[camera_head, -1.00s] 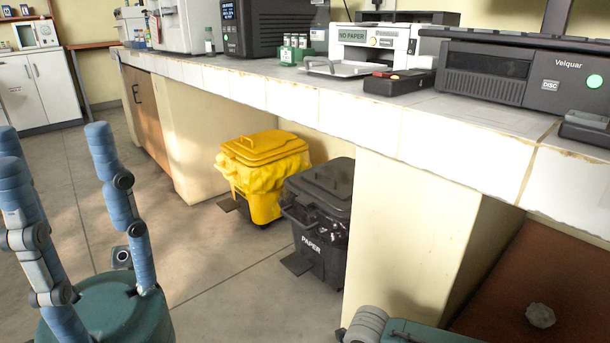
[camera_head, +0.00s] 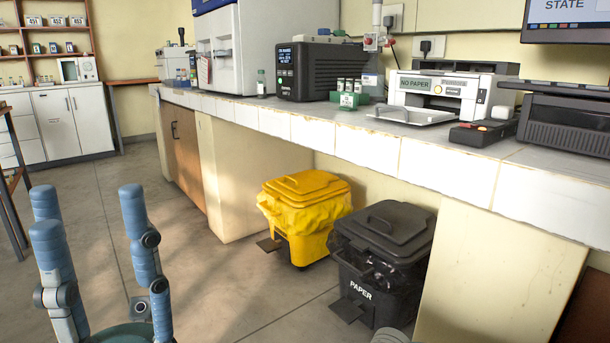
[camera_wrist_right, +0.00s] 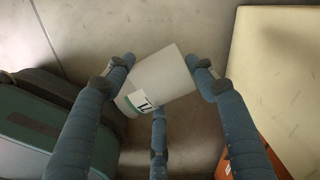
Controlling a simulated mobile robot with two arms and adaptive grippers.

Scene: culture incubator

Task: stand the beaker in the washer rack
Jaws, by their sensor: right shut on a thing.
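My left gripper (camera_head: 87,190) is at the lower left of the head view, its blue fingers spread and nothing between them. In the right wrist view, my right gripper (camera_wrist_right: 160,62) is shut on the beaker (camera_wrist_right: 165,78). The beaker is whitish, carries a white and green label with dark characters, and looks tilted in that picture. It is held above the floor, and my fingers press on both its sides. I see no washer rack in either view.
A long tiled bench (camera_head: 370,145) runs along the right, bearing a printer (camera_head: 445,92), a dark device (camera_head: 322,70) and other equipment. A yellow bin (camera_head: 305,215) and a black paper bin (camera_head: 383,262) stand beneath it. The floor (camera_head: 200,270) at left is clear.

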